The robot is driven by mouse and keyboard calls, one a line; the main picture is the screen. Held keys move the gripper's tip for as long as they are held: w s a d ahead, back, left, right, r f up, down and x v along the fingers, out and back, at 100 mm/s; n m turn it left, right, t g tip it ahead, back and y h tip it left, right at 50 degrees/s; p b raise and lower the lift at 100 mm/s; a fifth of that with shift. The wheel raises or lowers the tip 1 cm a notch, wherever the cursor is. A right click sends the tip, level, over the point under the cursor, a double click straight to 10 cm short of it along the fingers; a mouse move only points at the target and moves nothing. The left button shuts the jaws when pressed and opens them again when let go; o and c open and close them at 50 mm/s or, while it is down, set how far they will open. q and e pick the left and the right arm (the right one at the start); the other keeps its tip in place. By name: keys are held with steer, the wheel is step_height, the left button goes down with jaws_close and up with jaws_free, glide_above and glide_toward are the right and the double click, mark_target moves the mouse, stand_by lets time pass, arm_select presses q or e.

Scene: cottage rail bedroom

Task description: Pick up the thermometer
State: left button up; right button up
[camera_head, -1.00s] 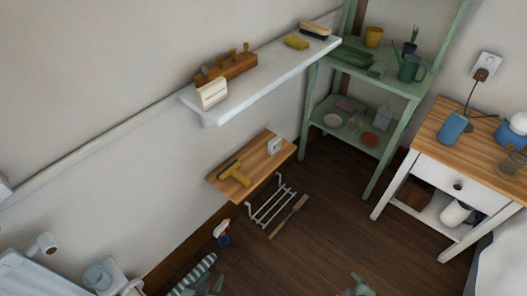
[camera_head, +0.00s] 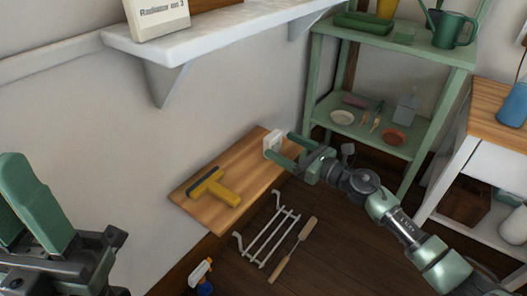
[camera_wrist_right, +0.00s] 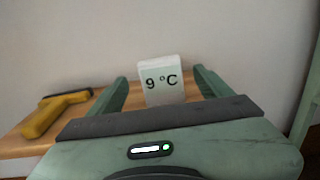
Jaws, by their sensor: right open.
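The thermometer is a small white block (camera_head: 272,143) standing upright at the far right end of a wooden wall shelf (camera_head: 245,170). In the right wrist view the thermometer (camera_wrist_right: 162,81) faces me and reads "9 °C". My right gripper (camera_head: 287,150) is open, with one green finger on each side of the thermometer. In the right wrist view its fingers (camera_wrist_right: 162,92) flank the thermometer with gaps showing; I see no contact. My left gripper (camera_head: 40,215) is at the left edge, raised; its fingers are partly cut off, and their opening is unclear.
A yellow squeegee-like tool (camera_head: 216,188) lies on the wooden shelf left of the thermometer. A white shelf (camera_head: 215,35) juts out above. A green rack (camera_head: 387,105) stands close on the right. A metal rack (camera_head: 268,235) hangs below, and a spray bottle (camera_head: 201,275) is lower left.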

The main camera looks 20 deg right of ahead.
steer(key=b+x, duration=0.1)
steer(key=x, duration=0.6)
steer(key=shift+w+a+r, duration=0.1)
steer(key=shift+w+a, duration=0.05)
steer(key=shift+w, duration=0.15)
steer(key=c, duration=1.5)
steer(key=shift+o, duration=0.2)
steer(key=shift+r, duration=0.15)
